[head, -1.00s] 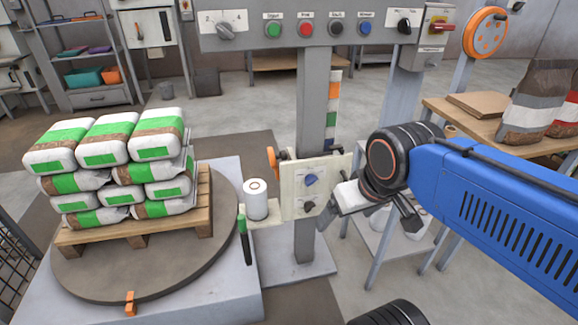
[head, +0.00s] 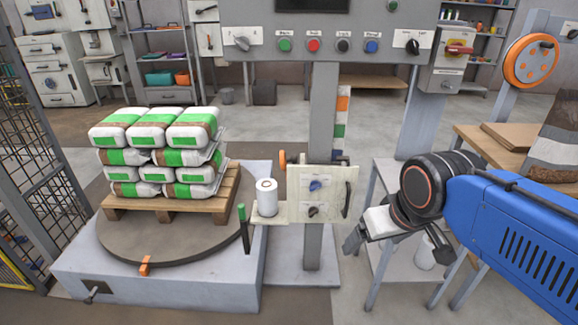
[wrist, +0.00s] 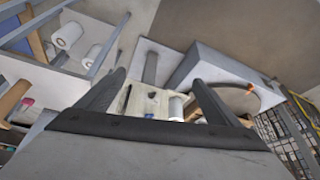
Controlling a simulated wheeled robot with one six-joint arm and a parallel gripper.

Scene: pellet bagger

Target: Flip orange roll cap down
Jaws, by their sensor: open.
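In the head view a small upright orange cap (head: 282,160) shows at the upper left edge of the cream control panel (head: 322,195), partly hidden by it. It stands above and behind the white film roll (head: 266,197), which sits upright on a small shelf left of the panel. My gripper (head: 396,246) is to the right of the panel, apart from it, pointing downward. In the wrist view my gripper (wrist: 158,78) is open and empty, with the panel (wrist: 148,101) and roll (wrist: 177,107) seen beyond the fingers. I cannot pick out the cap there.
A pallet (head: 180,206) of stacked bags stands on the round turntable (head: 150,245) at left. The grey post (head: 324,110) carries the panel. A side table (head: 408,262) stands behind my gripper. A large orange wheel (head: 530,60) is at upper right. A mesh fence (head: 62,195) is at far left.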

